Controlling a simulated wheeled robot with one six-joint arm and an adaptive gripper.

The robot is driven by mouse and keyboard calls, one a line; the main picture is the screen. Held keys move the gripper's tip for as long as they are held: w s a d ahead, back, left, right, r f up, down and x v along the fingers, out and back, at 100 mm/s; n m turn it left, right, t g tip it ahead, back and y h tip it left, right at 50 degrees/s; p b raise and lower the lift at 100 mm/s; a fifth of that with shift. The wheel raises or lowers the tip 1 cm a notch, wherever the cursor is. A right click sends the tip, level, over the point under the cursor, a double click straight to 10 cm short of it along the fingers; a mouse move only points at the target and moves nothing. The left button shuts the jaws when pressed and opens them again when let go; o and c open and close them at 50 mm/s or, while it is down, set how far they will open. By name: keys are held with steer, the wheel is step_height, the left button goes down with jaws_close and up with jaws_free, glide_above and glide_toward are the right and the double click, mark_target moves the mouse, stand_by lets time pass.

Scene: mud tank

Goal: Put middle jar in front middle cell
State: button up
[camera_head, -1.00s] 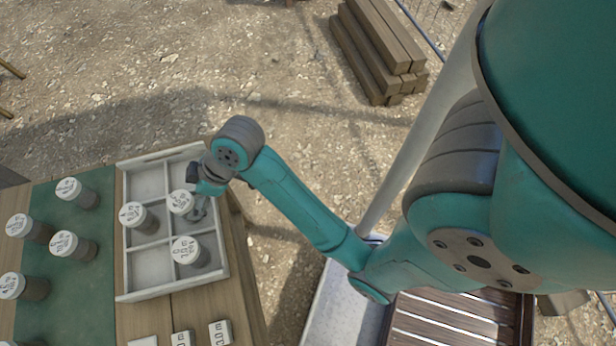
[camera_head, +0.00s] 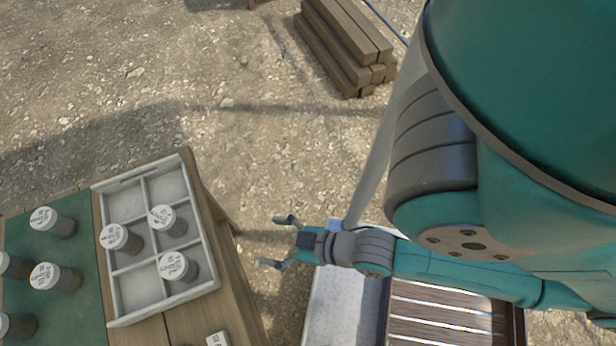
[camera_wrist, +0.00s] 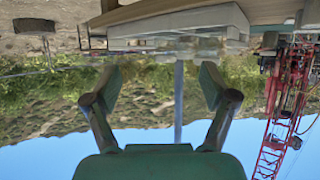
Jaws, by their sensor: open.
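A white jar tray (camera_head: 152,314) with two columns of three cells stands on the table. A white-lidded jar (camera_head: 167,222) stands in the middle cell of the right column, the side nearer my arm. A second jar (camera_head: 122,239) stands in the middle cell of the left column. A third jar (camera_head: 178,268) stands in the lower right cell. The two upper cells and the lower left cell look empty. My gripper (camera_head: 277,241) is open and empty, clear of the tray to its right; its open fingers also show in the wrist view (camera_wrist: 158,78).
Several more jars (camera_head: 54,277) stand on the green mat (camera_head: 65,315) left of the tray. Stacked timber (camera_head: 345,45) lies on the ground behind.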

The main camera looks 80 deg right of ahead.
steer(key=s+r+t, duration=0.2)
steer(key=s+r, duration=0.4)
steer(key=s, duration=0.2)
steer(key=shift+a+r, duration=0.15)
steer(key=shift+a, duration=0.1)
